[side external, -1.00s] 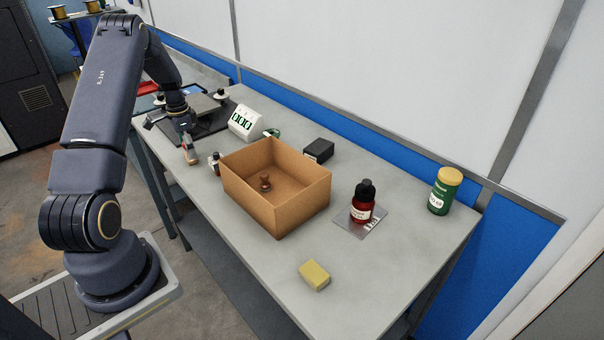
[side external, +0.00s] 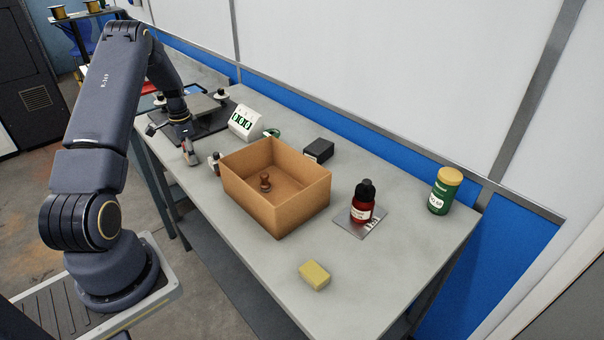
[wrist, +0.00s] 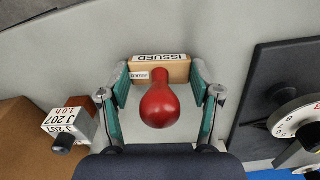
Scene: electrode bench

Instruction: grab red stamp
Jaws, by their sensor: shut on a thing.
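The red stamp (wrist: 160,105) has a round red handle and a wooden base with a label reading "ISSUED". In the wrist view it sits between the two fingers of my gripper (wrist: 160,88), which is shut on the wooden base from both sides. In the side external view my gripper (side external: 191,156) is low over the left part of the bench, left of the cardboard box. The stamp is small and mostly hidden there. I cannot tell whether its base touches the bench.
An open cardboard box (side external: 300,205) holds a brown stamp (side external: 265,182). A small labelled block (wrist: 72,122) stands beside the box. A dial device (wrist: 290,110) is at right in the wrist view. A red bottle (side external: 362,203), green jar (side external: 444,190) and yellow sponge (side external: 314,275) stand farther right.

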